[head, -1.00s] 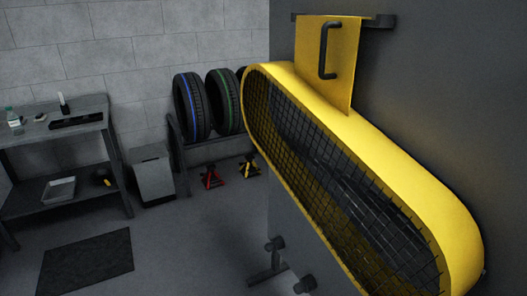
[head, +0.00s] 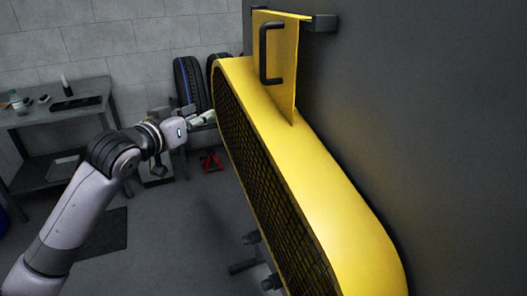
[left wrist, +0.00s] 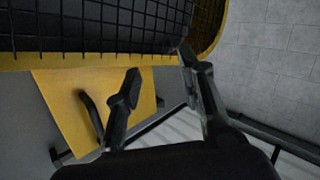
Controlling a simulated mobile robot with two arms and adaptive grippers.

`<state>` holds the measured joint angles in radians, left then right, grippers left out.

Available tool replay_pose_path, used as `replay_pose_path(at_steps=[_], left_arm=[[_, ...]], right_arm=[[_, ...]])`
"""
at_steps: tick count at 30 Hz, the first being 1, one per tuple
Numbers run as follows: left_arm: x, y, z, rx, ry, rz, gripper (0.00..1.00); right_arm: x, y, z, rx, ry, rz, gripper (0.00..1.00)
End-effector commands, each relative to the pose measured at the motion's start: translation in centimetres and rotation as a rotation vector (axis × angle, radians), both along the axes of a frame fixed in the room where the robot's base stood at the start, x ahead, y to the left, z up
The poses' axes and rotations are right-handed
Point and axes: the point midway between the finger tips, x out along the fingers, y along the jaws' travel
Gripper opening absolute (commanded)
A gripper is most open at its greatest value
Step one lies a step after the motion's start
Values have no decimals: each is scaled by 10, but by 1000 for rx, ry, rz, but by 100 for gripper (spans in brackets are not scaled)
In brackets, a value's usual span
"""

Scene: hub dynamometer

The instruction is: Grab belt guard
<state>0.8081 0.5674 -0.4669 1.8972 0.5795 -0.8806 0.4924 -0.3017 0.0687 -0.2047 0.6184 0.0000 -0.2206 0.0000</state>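The yellow belt guard (head: 305,150) with black mesh on its front hangs on the dark grey machine wall. A yellow plate at its top carries a black handle (head: 267,55). My left gripper (head: 206,117) is beside the guard's far left end, below the handle's height. In the left wrist view my left gripper (left wrist: 160,72) has its two fingers spread with nothing between them. That view also shows the guard's mesh and yellow rim (left wrist: 70,60) above the fingers, and the black handle (left wrist: 91,110) left of them. My right gripper is not in view.
A workbench (head: 55,115) with small items stands at the left by the block wall. Tyres (head: 190,83) on a rack and a red jack stand (head: 211,160) are behind my left gripper. A floor mat (head: 105,232) lies partly behind my left arm.

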Motion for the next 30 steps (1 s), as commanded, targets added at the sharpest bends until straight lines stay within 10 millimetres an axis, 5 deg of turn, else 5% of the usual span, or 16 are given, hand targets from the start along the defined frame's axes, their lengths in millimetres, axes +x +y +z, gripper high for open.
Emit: replay_pose_path(at_steps=[1, 4, 7, 11, 30], left_arm=[[-22, -12, 47, 11, -56, -39, 36], [-65, -32, 103, 34, -123, -104, 36], [-97, -45, 131, 58, -161, -146, 36], [-116, -54, 146, 74, -182, -172, 36], [-24, -118, 150, 75, -187, -176, 36]], right_arm=[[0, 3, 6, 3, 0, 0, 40], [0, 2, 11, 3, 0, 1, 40], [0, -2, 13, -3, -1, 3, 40], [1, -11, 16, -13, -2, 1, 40], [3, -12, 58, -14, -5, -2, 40]])
